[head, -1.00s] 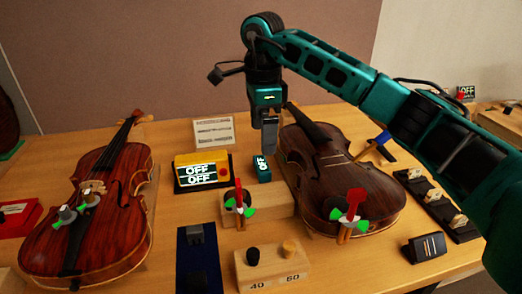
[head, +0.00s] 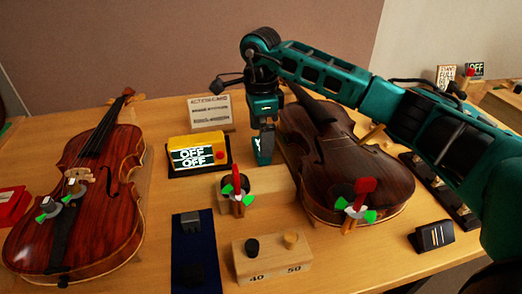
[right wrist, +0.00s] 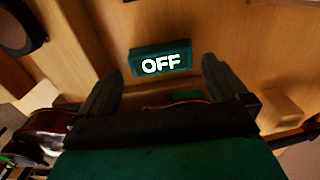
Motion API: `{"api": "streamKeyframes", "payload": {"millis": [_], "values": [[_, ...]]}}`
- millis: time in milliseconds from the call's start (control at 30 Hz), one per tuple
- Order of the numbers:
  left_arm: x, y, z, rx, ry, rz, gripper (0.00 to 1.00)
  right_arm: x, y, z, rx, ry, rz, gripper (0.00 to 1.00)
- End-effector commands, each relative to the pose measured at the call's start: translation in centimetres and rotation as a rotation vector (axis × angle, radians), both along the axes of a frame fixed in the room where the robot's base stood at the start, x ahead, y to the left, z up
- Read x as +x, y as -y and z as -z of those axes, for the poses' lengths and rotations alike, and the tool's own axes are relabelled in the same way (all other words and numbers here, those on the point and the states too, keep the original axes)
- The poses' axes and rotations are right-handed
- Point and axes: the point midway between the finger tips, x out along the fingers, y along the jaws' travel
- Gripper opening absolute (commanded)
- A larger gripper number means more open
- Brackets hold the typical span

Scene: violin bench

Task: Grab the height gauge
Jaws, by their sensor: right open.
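A small dark teal box with a lit OFF display, likely the height gauge, shows in the right wrist view (right wrist: 160,58). It lies between the lines of my right gripper's two fingers, just beyond their tips. In the head view my right gripper (head: 264,147) points down between the yellow display box and the dark violin, and it largely hides the teal box. My right gripper is open, with nothing seen in its jaws. I cannot tell whether its fingers touch the box. My left gripper is not in view.
The dark violin (head: 340,160) lies close on the right, a red violin (head: 112,165) on the left. A yellow display box (head: 190,143) and a printed card (head: 209,112) stand left of the gripper. A wooden block (head: 272,262) with two knobs sits in front.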

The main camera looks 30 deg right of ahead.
Motion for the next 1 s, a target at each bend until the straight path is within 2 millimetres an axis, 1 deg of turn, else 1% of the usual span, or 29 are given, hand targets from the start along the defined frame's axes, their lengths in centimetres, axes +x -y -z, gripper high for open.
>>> {"api": "streamKeyframes", "payload": {"millis": [33,100,233,333,533,900,1000], "values": [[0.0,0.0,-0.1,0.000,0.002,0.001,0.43,-0.1,0.0,1.0,0.000,-0.006,0.000,1.00],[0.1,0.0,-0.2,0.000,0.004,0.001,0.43,-0.1,0.0,2.2,0.001,-0.006,0.001,1.00],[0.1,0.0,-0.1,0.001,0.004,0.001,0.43,0.0,0.0,3.7,0.001,-0.004,0.001,1.00],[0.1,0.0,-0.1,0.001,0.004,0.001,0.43,0.0,0.1,4.1,0.000,-0.002,0.000,1.00],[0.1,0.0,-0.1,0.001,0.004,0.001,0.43,0.0,0.0,4.1,-0.001,-0.001,0.000,1.00],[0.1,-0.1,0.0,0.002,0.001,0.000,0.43,0.0,0.0,4.1,0.000,-0.001,0.000,0.65],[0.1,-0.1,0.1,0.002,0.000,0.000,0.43,0.0,0.0,4.1,0.000,-0.001,0.000,0.64]]}}
